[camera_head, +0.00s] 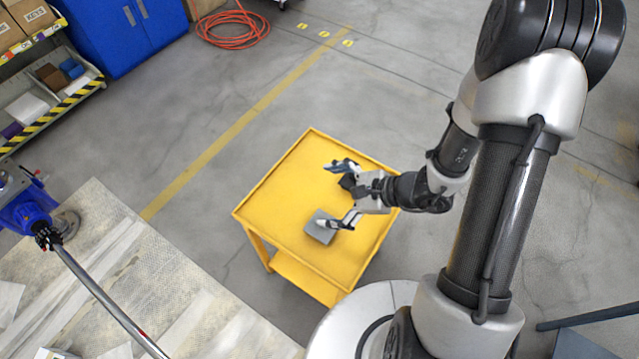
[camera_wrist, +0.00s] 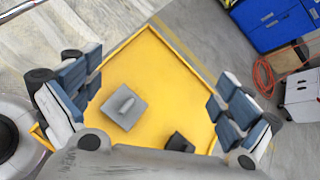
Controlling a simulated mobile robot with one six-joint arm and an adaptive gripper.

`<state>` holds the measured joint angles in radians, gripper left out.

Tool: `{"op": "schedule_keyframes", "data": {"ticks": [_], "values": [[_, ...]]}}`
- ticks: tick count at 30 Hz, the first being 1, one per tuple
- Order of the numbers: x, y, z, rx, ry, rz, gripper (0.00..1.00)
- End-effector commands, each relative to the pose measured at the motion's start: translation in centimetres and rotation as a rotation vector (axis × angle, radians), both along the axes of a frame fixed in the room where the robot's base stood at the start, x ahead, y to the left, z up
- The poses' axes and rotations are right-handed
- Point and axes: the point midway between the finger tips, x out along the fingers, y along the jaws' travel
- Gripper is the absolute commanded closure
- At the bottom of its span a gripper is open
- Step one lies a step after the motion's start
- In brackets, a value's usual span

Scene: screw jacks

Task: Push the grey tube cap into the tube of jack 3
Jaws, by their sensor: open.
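A grey square cap (camera_head: 318,230) with a short raised stub lies on top of the yellow cart (camera_head: 275,205). It also shows in the wrist view (camera_wrist: 131,116), left of the middle, between my spread fingers. My gripper (camera_head: 338,197) is open and empty above the cart, its fingers (camera_wrist: 158,75) wide apart. In the head view one finger partly covers the cap. A blue jack (camera_head: 28,212) with a long metal bar (camera_head: 105,298) stands at the left edge. It is cut off, and I cannot tell its number or see a tube opening.
A small black block (camera_wrist: 180,142) lies on the cart beside the cap. A pale worn platform (camera_head: 150,290) is left of the cart. A blue cabinet (camera_head: 115,30), a shelf (camera_head: 45,100) and an orange hose coil (camera_head: 233,30) are farther back. Floor behind the cart is clear.

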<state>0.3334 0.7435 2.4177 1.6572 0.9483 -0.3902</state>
Motion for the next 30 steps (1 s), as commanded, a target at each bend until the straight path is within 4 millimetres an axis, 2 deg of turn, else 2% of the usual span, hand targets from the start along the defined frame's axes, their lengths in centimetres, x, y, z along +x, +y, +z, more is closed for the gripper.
{"op": "schedule_keyframes", "data": {"ticks": [3,6,9,13,17,30], "values": [[-0.4,-1.9,-4.4,0.026,0.137,-0.205,0.02],[-1.3,-3.3,-7.6,0.024,0.220,-0.337,0.02],[-2.3,-4.3,-10.0,0.016,0.279,-0.427,0.02],[-3.0,-4.8,-11.7,0.007,0.319,-0.483,0.02],[-2.5,-4.0,-13.3,0.003,0.326,-0.489,0.02],[1.5,0.9,-19.7,0.004,0.324,-0.490,0.02]]}}
